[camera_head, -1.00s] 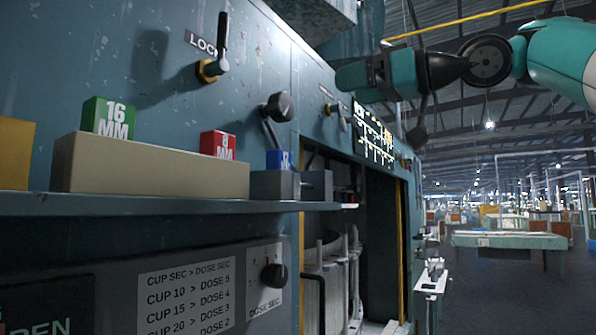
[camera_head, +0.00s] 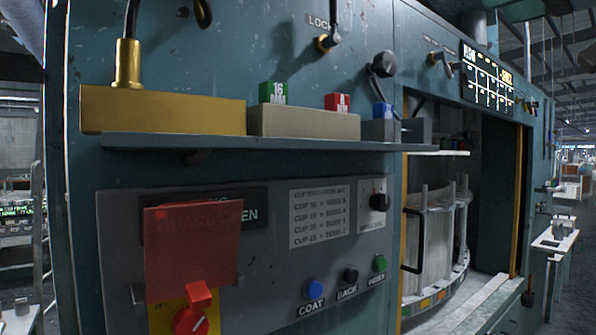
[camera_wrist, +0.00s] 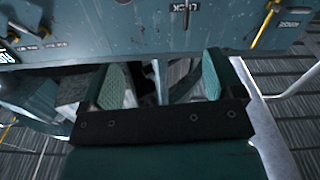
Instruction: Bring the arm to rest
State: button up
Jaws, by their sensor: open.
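My gripper (camera_wrist: 164,82) shows in the wrist view with its two teal, textured finger pads well apart. The space between the pads holds nothing; dark machine parts show behind it. In the wrist view the blue-grey machine (camera_wrist: 130,30) lies beyond the fingers and appears upside down, with its lock label near the top edge. The same machine (camera_head: 290,60) fills most of the head view. Neither my arm nor my gripper can be made out in the head view.
A shelf (camera_head: 250,143) carries a gold block (camera_head: 165,110), a beige block (camera_head: 305,122) and a grey block (camera_head: 380,130). A panel below has a red cover (camera_head: 190,255) and several buttons. An open bay (camera_head: 490,190) with a rack (camera_head: 440,230) is at the right.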

jog(key=w+a+f+m+g+h, duration=0.1)
jog(key=a+f+m+g, duration=0.3)
jog(key=f, duration=0.7)
jog(key=a+f+n+g+h, duration=0.15)
jog(key=a+f, duration=0.45)
jog(key=f, duration=0.6)
jog(key=s+a+f+g+h, duration=0.2)
jog(key=s+f+g, duration=0.2)
jog(key=s+f, duration=0.6)
jog(key=s+a+f+n+g+h, duration=0.1)
jog(key=s+f+g, duration=0.4)
jog(key=s+f, duration=0.5)
notch_tip(320, 180, down, 5)
jog(key=shift+a+f+h, duration=0.1)
jog(key=shift+a+h, duration=0.25)
jog(key=shift+h, duration=0.1)
jog(key=shift+w, duration=0.1)
jog(key=shift+c, duration=0.5)
